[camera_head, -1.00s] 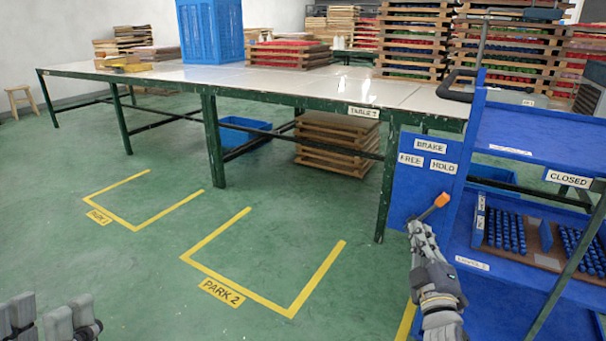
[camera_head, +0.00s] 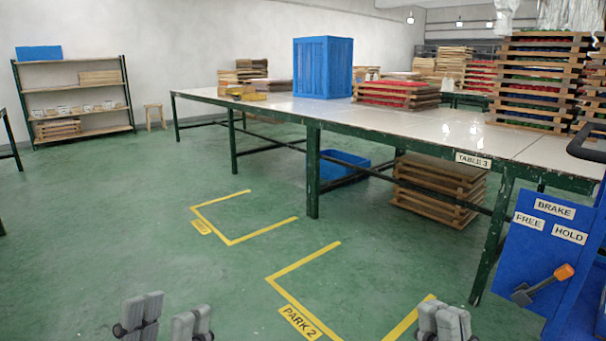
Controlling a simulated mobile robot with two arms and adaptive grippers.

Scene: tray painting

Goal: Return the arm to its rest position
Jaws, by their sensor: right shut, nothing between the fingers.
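My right gripper (camera_head: 444,318) shows at the bottom edge, right of centre. Its fingers are together with nothing between them. It is apart from the brake lever (camera_head: 541,285), which has an orange knob and sits on the blue cart panel (camera_head: 528,258) to the right. The lever slants up to the right, its knob below the HOLD label. My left gripper (camera_head: 166,318) shows at the bottom edge, left of centre. Its fingers are spread apart and empty. Both arms behind the grippers are out of view.
A long white-topped table (camera_head: 330,112) on green legs crosses the middle, with a blue crate (camera_head: 323,68) on it and stacked wooden trays (camera_head: 438,190) beneath. Yellow PARK 2 floor lines (camera_head: 305,260) lie ahead. A shelf (camera_head: 75,98) stands at the back left. Green floor between is clear.

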